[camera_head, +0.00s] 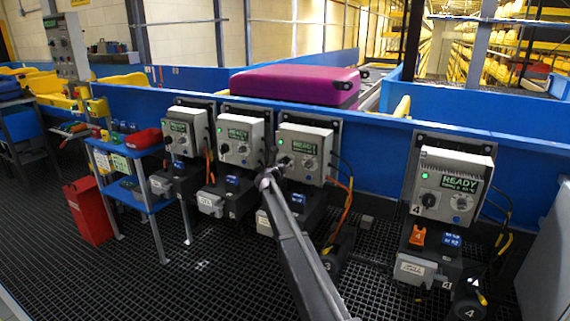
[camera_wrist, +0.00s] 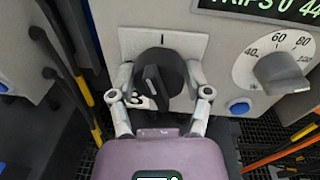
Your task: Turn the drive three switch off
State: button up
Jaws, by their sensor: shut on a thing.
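The third drive box from the left (camera_head: 312,139) is grey with a lit READY display and a green light. The switch's grip bar stands close to upright, pointing near the "I". My gripper (camera_wrist: 160,97) is shut on the switch, one finger on each side. In the head view my gripper (camera_head: 270,175) reaches the lower left of this box. Any off mark is hidden by my fingers.
A grey dial (camera_wrist: 283,73) and a blue button (camera_wrist: 239,107) sit right of the switch. Drive four (camera_head: 452,187) stands to the right; two similar boxes (camera_head: 240,140) stand left. Cables hang between units. A purple case (camera_head: 295,84) lies behind the blue rail.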

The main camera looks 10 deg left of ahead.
jog(key=n, duration=0.7)
jog(key=shift+w+g+p, duration=0.2)
jog(key=shift+g+p, duration=0.1)
jog(key=n, duration=0.6)
jog(key=shift+a+h, duration=0.1)
jog(key=shift+h, duration=0.3)
jog(key=shift+n, duration=0.3)
jog(key=o, duration=1.2)
jog(key=shift+c, duration=0.2)
jog(key=shift+s, duration=0.1)
jog(key=shift+m, duration=0.4)
